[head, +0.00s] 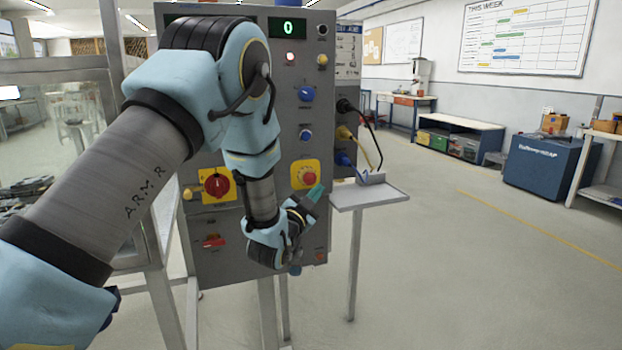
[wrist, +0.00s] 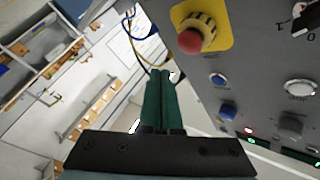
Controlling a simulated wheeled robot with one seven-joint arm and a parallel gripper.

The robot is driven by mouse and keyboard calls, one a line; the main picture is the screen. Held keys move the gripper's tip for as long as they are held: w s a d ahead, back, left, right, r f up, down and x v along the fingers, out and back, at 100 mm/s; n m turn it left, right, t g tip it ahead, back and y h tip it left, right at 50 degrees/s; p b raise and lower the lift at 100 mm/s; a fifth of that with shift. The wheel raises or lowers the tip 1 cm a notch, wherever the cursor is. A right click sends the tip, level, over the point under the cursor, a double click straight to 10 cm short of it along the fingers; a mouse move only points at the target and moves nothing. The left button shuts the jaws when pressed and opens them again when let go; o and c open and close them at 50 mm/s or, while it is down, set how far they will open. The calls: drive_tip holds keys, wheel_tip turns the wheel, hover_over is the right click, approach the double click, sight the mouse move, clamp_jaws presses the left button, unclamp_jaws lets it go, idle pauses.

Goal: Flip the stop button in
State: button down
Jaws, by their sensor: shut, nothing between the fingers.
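The stop button is a red mushroom knob on a yellow square plate (head: 305,174), low on the right of the grey control panel (head: 270,215). In the wrist view the red knob (wrist: 190,41) is at the top, on a ribbed yellow collar. My gripper (head: 316,192) is just right of and below the button in the head view, in front of the panel's right edge. Its green fingers (wrist: 160,98) are together and empty. They appear apart from the button, which lies up and to the right of their tips in the wrist view.
A small shelf (head: 369,195) on a post stands right of the panel, with plugged cables (head: 350,150) above it. A red rotary switch (head: 216,184), a red lever (head: 213,241) and blue knobs (head: 306,94) are on the panel. The floor (head: 450,270) at right is clear.

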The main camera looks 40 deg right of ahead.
sight(316, 179)
drive_tip(key=shift+w+d+b, duration=0.3)
drive_tip(key=shift+w, duration=0.5)
drive_tip(key=shift+w+d+b, duration=0.25)
drive_tip(key=shift+w+b, duration=0.05)
drive_tip(key=shift+w, duration=0.45)
drive_tip(key=shift+w, duration=0.1)
idle(0.8)
drive_tip(key=shift+w+d+b, duration=0.15)
drive_tip(key=shift+w+b, duration=0.1)
drive_tip(key=shift+b, duration=0.2)
drive_tip(key=shift+w+d+b, duration=0.2)
drive_tip(key=shift+w+b, duration=0.15)
drive_tip(key=shift+w, duration=0.15)
idle(0.6)
drive_tip(key=shift+s, duration=0.15)
drive_tip(key=shift+s+a+b, duration=0.35)
drive_tip(key=shift+s, duration=0.35)
drive_tip(key=shift+s, duration=0.1)
